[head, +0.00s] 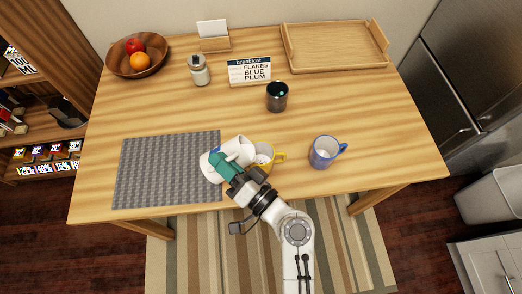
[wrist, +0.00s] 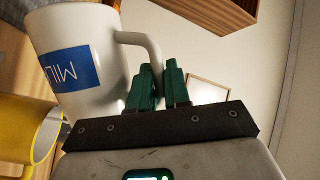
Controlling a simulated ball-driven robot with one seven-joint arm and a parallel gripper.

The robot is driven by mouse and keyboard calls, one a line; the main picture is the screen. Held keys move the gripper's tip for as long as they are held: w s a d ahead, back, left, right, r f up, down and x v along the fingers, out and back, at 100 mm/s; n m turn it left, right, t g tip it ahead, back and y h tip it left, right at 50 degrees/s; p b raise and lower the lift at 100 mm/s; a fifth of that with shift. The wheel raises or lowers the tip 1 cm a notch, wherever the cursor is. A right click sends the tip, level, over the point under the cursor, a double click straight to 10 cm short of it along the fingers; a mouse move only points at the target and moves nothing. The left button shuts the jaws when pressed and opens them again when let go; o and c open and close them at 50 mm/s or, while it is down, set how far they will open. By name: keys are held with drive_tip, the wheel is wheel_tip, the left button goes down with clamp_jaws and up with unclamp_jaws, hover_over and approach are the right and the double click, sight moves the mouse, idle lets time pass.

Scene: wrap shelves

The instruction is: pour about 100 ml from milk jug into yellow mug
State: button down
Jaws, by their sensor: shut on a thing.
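The white milk jug (head: 238,146) is held over the table's front middle; it looks tilted toward the right. In the wrist view the jug (wrist: 98,40) shows a blue label with white letters. My gripper (head: 224,168), with green fingers, is shut on the jug's handle, as the wrist view (wrist: 158,88) also shows. The yellow mug (head: 279,156) stands just right of the jug, partly hidden by my gripper and the jug. Its yellow side (wrist: 18,128) shows at the wrist view's left edge. I cannot tell whether milk is flowing or how full the mug is.
A blue mug (head: 323,152) stands to the right, and a dark cup (head: 277,97) behind. A grey mat (head: 150,172) lies left, with a white round thing (head: 208,166) at its edge. A jar (head: 199,70), sign (head: 249,72), fruit bowl (head: 117,63) and wooden tray (head: 335,68) stand farther back.

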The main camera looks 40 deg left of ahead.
drive_tip(key=shift+w+d+r+m+y, duration=0.5)
drive_tip(key=shift+r+m+y, duration=0.2)
drive_tip(key=shift+m, duration=0.2)
idle(0.9)
drive_tip(key=shift+s+a+f, duration=0.1)
drive_tip(key=shift+a+f, duration=0.05)
drive_tip(key=shift+f, duration=0.1)
drive_tip(key=shift+s+a+f+n+h+b, duration=0.2)
drive_tip(key=shift+s+f+n+h, duration=0.1)
drive_tip(key=shift+f+n, duration=0.15)
drive_tip(key=shift+s+a+f+n+h+b, duration=0.1)
drive_tip(key=shift+s+f+n+h+b, duration=0.15)
drive_tip(key=shift+n, duration=0.2)
drive_tip(key=shift+s+a+r+n+g+h+p, duration=0.3)
drive_tip(key=shift+s+r+n+p, duration=0.1)
drive_tip(key=shift+n+p, duration=0.3)
drive_tip(key=shift+s+a+f+n+h+b, duration=0.2)
drive_tip(key=shift+f+n+h, duration=0.15)
drive_tip(key=shift+f, duration=0.2)
drive_tip(key=shift+s+a+f+n+h+b, duration=0.1)
drive_tip(key=shift+s+f+n+h+b, duration=0.1)
drive_tip(key=shift+f+n, duration=0.25)
drive_tip(key=shift+s+a+p, duration=0.1)
drive_tip(key=shift+p, duration=0.2)
